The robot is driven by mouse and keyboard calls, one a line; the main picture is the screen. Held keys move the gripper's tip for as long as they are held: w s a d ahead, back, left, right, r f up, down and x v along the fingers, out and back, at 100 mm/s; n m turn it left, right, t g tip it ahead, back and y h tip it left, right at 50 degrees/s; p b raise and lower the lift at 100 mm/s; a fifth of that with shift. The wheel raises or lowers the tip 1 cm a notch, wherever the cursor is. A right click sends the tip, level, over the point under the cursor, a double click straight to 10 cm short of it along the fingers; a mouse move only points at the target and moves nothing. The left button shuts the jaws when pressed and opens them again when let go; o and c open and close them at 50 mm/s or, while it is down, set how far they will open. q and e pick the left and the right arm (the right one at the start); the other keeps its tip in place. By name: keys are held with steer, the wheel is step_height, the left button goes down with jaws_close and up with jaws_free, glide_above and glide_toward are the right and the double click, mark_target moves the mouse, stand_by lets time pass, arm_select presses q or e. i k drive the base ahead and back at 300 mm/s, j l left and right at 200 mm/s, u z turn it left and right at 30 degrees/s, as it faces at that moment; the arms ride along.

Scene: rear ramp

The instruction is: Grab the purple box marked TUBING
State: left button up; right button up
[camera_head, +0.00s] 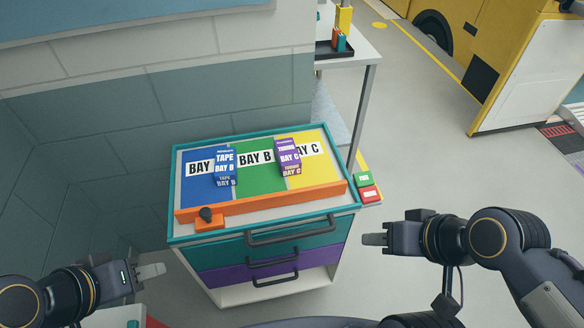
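The purple box marked TUBING (287,151) stands on the cabinet top, at the border of the green BAY B and the yellow BAY C areas. A blue box marked TAPE (224,163) stands to its left, at the border of the blue and green areas. My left gripper (153,271) is low at the left, in front of the cabinet's left side and apart from both boxes. My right gripper (374,240) is right of the cabinet front, also apart from the boxes. Neither gripper visibly holds anything. The small view of the fingers does not show their gap clearly.
The teal cabinet (188,236) has an orange front rail (270,202), an orange block with a black knob (209,218) and drawer handles. A wall stands behind; a side table (352,58) stands behind right.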

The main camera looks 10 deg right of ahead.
mark_target(287, 158)
steer(key=i+l+u, duration=0.15)
steer(key=u, duration=0.35)
steer(key=i+l+u, duration=0.1)
steer(key=l+u, duration=0.6)
steer(key=u, duration=0.25)
steer(key=i, duration=0.05)
